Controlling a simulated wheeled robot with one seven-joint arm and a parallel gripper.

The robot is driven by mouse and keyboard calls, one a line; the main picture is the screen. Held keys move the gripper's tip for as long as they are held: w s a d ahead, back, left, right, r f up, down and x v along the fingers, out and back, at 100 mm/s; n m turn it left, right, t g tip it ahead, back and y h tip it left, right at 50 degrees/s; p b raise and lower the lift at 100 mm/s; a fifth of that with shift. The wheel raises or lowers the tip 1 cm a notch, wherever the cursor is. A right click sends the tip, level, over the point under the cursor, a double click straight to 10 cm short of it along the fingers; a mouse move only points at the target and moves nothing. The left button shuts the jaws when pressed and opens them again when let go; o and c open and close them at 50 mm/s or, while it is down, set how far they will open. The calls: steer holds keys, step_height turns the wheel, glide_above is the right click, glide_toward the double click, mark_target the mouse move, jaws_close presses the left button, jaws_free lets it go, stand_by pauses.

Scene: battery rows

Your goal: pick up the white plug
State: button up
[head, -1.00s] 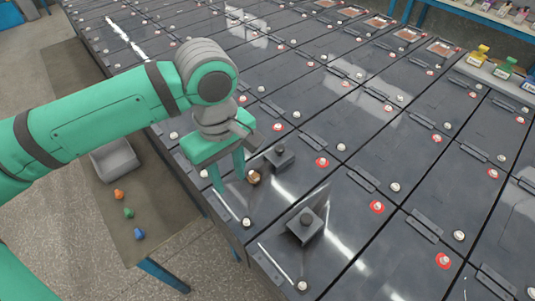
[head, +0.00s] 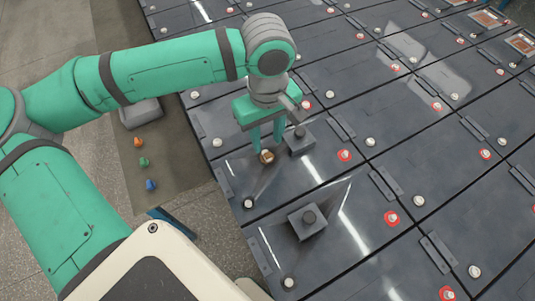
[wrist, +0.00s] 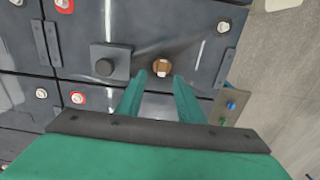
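A small white plug (head: 267,153) sits in a brown, rusty-looking ring on a dark battery top. It also shows in the wrist view (wrist: 162,68), just beyond and between my fingertips. My gripper (head: 266,145) points down over it, with its two green fingers apart on either side. In the wrist view my gripper (wrist: 161,76) is open, with a clear gap between the fingers and nothing held. Whether the fingers are down level with the plug I cannot tell.
A dark block with a round knob (head: 299,140) stands close right of the plug; another (head: 307,220) is nearer. Rows of batteries with white caps and red rings fill the right. A grey bin (head: 140,113) and small coloured pieces (head: 144,162) lie at left.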

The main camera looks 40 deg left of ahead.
mark_target(267, 154)
steer(key=f, duration=0.5)
steer(key=shift+s+d, duration=0.2)
steer(key=shift+s, duration=0.05)
jaws_close()
